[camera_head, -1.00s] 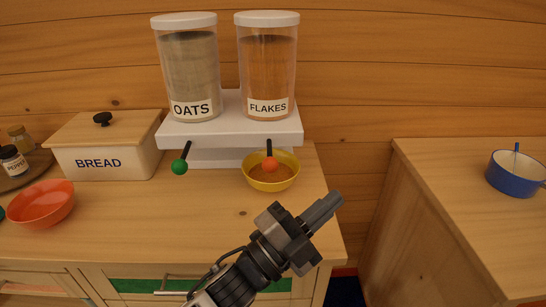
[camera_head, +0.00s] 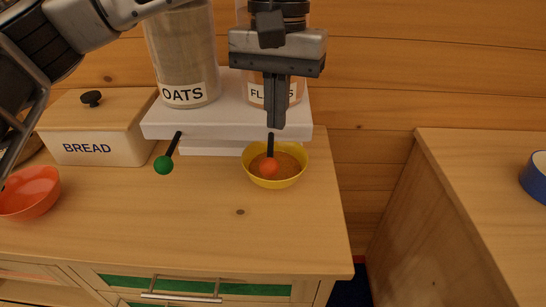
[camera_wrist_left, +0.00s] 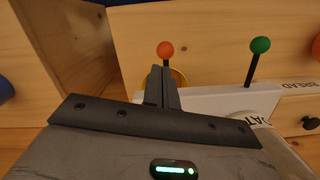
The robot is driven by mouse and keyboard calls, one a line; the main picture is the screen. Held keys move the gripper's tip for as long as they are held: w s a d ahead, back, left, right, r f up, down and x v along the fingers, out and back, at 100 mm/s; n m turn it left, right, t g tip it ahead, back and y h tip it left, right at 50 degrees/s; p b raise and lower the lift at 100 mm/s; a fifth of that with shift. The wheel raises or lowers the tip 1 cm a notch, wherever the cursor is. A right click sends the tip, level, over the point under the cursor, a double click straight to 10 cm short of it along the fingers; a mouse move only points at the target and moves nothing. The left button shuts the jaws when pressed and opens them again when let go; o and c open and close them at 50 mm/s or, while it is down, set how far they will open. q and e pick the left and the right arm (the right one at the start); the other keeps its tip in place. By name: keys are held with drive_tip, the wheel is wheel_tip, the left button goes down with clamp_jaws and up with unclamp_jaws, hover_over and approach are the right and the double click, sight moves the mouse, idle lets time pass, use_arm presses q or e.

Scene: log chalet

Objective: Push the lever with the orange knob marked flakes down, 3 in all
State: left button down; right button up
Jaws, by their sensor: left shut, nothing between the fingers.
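The flakes lever's orange knob (camera_head: 269,166) hangs in front of the white dispenser stand, on a dark rod. It also shows in the left wrist view (camera_wrist_left: 165,49). A yellow bowl (camera_head: 297,152) with flakes-coloured contents sits behind and beneath the knob. The flakes container (camera_head: 252,93) is mostly hidden behind my left gripper. My left gripper (camera_head: 274,123) is shut and empty, pointing down, with its fingertips just above the lever rod in the picture. I cannot tell whether it touches the rod. My right gripper is not in view.
The oats container (camera_head: 182,55) and its green-knobbed lever (camera_head: 163,165) stand to the left. A bread box (camera_head: 95,130) and an orange bowl (camera_head: 30,192) are further left. The front counter is clear. A blue pot (camera_head: 536,177) stands on the right counter.

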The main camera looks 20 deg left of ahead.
sight(271, 158)
use_arm(q)
drive_tip(key=shift+w+a+r, duration=0.15)
drive_tip(key=shift+a+r, duration=0.15)
drive_tip(key=shift+a, duration=0.05)
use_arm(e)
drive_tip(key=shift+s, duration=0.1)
use_arm(q)
drive_tip(key=shift+f+b, duration=0.55)
drive_tip(key=shift+f, duration=0.2)
drive_tip(key=f+b, duration=0.2)
drive_tip(key=f, duration=0.1)
drive_tip(key=f+b, duration=0.1)
drive_tip(key=shift+s+f, duration=0.15)
drive_tip(key=shift+s, duration=0.15)
drive_tip(key=shift+f+b, duration=0.55)
drive_tip(key=shift+f, duration=0.05)
drive_tip(key=shift+s, duration=0.1)
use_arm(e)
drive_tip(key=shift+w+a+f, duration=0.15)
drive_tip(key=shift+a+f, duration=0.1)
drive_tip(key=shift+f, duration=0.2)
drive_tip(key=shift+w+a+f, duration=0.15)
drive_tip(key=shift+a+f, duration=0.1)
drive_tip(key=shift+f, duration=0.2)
